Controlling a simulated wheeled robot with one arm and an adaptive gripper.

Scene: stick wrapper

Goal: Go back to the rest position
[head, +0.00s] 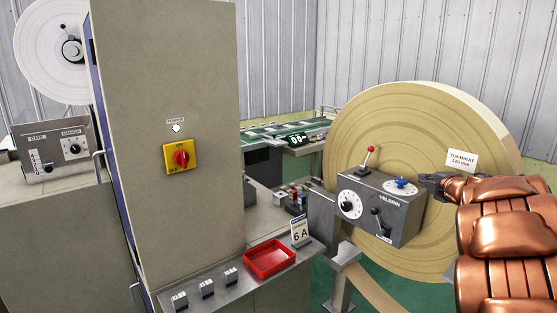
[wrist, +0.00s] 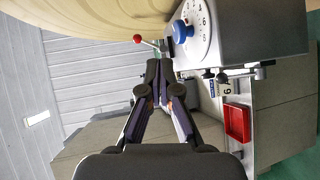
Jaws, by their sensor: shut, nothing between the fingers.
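My gripper (head: 431,181) is at the right of the head view, at the end of my copper-coloured arm. It is beside the right end of a grey control box (head: 389,216) marked VELBRIN, close to the blue knob (head: 401,184) on top. In the wrist view my gripper (wrist: 159,68) has its fingers together with nothing between them. The blue knob (wrist: 180,31) and the red-tipped lever (wrist: 138,39) are just beyond the fingertips there. Whether the fingers touch the box is hard to tell.
A large paper roll (head: 480,235) stands behind the box and my arm. A tall cabinet (head: 170,80) with a yellow-and-red power switch (head: 180,156) is at left. A red tray (head: 270,259) and a 6A sign (head: 300,231) sit on the bench. A conveyor (head: 285,131) is at the back.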

